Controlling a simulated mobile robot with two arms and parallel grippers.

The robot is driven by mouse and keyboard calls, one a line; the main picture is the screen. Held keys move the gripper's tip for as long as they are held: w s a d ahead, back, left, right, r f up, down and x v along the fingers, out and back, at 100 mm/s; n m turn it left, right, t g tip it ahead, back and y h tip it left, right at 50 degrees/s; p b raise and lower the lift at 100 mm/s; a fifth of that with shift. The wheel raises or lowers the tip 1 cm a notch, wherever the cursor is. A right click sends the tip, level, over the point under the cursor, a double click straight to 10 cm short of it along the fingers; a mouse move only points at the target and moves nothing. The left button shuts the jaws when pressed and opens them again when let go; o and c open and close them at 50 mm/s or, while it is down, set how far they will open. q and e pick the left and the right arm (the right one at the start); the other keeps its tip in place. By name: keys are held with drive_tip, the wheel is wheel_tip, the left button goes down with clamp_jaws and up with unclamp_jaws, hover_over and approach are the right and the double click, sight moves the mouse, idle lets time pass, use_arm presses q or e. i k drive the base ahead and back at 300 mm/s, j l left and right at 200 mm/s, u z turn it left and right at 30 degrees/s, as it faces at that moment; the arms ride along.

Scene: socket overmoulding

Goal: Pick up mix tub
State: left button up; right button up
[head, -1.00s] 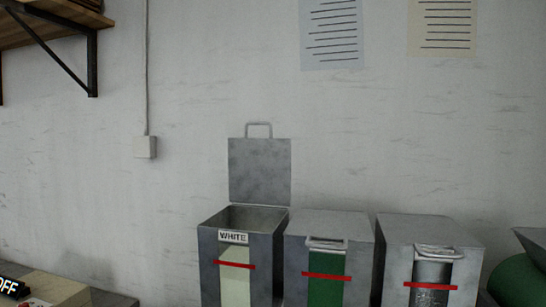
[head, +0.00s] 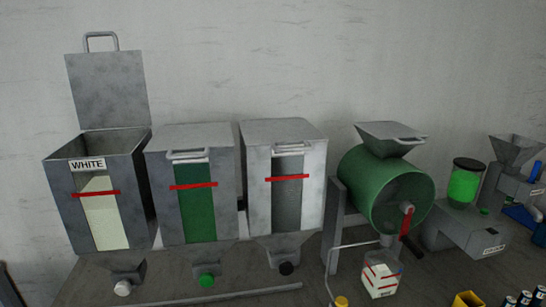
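A small clear tub (head: 380,279) with pale contents and red marks stands below the green drum mixer (head: 372,185), under its outlet. It looks like the mix tub, though I read no label naming it. It appears upright. The drum has a grey hopper on top and a red-handled crank at its front. Neither of my grippers shows in the head view.
Three grey bins stand left of the drum: the open white bin (head: 100,222), the green bin (head: 195,212) and the grey bin (head: 287,200). A green jar (head: 464,184) and a hopper machine (head: 513,170) stand right. Small batteries and a yellow piece (head: 467,299) lie front right.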

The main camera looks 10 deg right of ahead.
sight(381, 272)
drive_tip(key=z, duration=1.25)
drive_tip(key=k+j+u, duration=0.15)
drive_tip(key=u, duration=1.5)
drive_tip(key=z, duration=1.7)
drive_tip(key=u, duration=0.3)
drive_tip(key=i+l+u, duration=0.15)
drive_tip(key=l+u, duration=0.25)
drive_tip(key=l, duration=0.2)
drive_tip(key=l+u, duration=0.4)
drive_tip(key=l, duration=0.2)
drive_tip(key=i, duration=0.05)
